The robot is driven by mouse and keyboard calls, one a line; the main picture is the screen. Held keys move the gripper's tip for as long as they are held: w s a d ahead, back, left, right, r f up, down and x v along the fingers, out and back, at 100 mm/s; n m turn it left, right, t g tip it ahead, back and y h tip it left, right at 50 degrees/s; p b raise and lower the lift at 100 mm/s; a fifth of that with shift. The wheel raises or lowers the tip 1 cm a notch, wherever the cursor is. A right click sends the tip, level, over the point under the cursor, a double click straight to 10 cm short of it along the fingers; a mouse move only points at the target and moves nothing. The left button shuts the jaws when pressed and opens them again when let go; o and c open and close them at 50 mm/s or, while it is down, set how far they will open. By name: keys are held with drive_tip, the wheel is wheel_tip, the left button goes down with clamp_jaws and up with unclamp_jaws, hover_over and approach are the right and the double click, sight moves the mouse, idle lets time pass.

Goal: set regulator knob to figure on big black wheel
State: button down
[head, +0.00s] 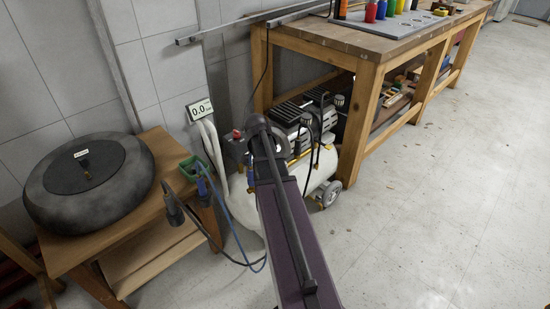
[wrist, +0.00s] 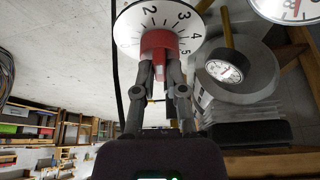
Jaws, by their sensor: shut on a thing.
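The big black wheel (head: 125,178) lies flat on a small wooden table in the head view. A small white label (head: 81,154) sits on its hub, its figure too small to read. In the wrist view the red regulator knob (wrist: 158,40) stands in front of a white dial (wrist: 128,32) marked 2, 3, 4, 5 and more. My gripper (wrist: 159,68) is shut on the knob, a finger on each side. Which figure the knob points to is not clear. In the head view my own arm hides the gripper and most of the regulator.
The compressor's white tank (head: 318,170) stands beside a long workbench (head: 350,45). A blue hose (head: 234,235) hangs by the small table (head: 70,255). A round gauge (wrist: 223,72) is close right of the knob.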

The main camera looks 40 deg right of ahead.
drive_tip(key=shift+m+g, duration=0.4)
drive_tip(key=shift+m, duration=0.9)
drive_tip(key=c, duration=0.7)
unclamp_jaws()
drive_tip(key=shift+n, duration=0.3)
